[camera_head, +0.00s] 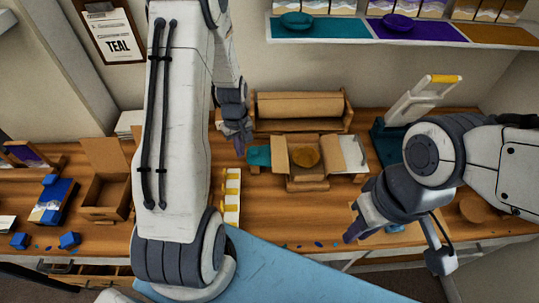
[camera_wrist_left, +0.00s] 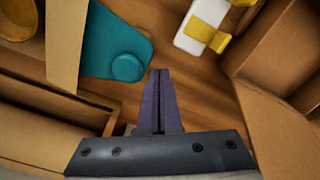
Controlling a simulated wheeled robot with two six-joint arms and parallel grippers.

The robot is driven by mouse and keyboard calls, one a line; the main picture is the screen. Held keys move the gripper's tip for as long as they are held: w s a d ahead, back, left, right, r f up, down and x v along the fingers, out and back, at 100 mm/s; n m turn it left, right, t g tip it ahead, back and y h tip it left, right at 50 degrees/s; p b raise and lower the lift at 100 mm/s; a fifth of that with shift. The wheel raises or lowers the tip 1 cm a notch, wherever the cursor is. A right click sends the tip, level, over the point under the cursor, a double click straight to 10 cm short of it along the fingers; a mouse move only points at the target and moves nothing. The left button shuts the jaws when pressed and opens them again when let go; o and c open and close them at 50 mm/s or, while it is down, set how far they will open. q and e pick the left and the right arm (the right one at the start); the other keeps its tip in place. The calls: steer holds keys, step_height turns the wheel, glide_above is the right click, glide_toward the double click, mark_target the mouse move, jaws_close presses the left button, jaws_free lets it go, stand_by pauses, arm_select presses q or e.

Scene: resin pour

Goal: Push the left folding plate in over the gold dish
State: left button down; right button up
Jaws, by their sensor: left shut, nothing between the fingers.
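The gold dish (camera_head: 305,157) sits in the middle of a cardboard stand (camera_head: 306,184); its edge also shows at the top left of the left wrist view (camera_wrist_left: 18,18). A teal plate (camera_head: 258,155) sticks out on the stand's left, beside an upright tan panel (camera_head: 281,152). In the left wrist view the teal plate (camera_wrist_left: 104,42) has a round knob. My left gripper (camera_head: 240,148) is shut and empty, just left of the plate; its purple fingertips (camera_wrist_left: 160,74) are near the knob. My right gripper (camera_head: 352,232) is low at the right; its finger opening is unclear.
A white plate (camera_head: 354,153) sticks out on the stand's right. A cardboard holder (camera_head: 298,112) stands behind. A white strip with yellow pieces (camera_head: 232,197) lies left of the stand. A lever press (camera_head: 421,100) stands right. An open cardboard box (camera_head: 104,185) is farther left.

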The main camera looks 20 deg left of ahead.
mark_target(266, 155)
arm_select(q)
steer(key=shift+w+d+p, duration=0.1)
steer(key=shift+w+d, duration=0.5)
steer(key=shift+d, duration=0.65)
steer(key=shift+w+d+p, duration=0.15)
steer(key=shift+w+d, duration=0.4)
steer(key=shift+d, duration=0.65)
steer(key=shift+w+d+p, duration=0.1)
steer(key=shift+w+d, duration=0.5)
steer(key=shift+d, duration=0.65)
steer(key=shift+s+a, duration=0.65)
steer(key=shift+a, duration=0.75)
steer(key=shift+s+a, duration=0.65)
steer(key=shift+a, duration=0.7)
steer(key=shift+s+a, duration=0.65)
steer(key=shift+a, duration=0.75)
step_height(266, 155, up, 10)
steer(key=p, duration=0.8)
steer(key=shift+p, duration=0.4)
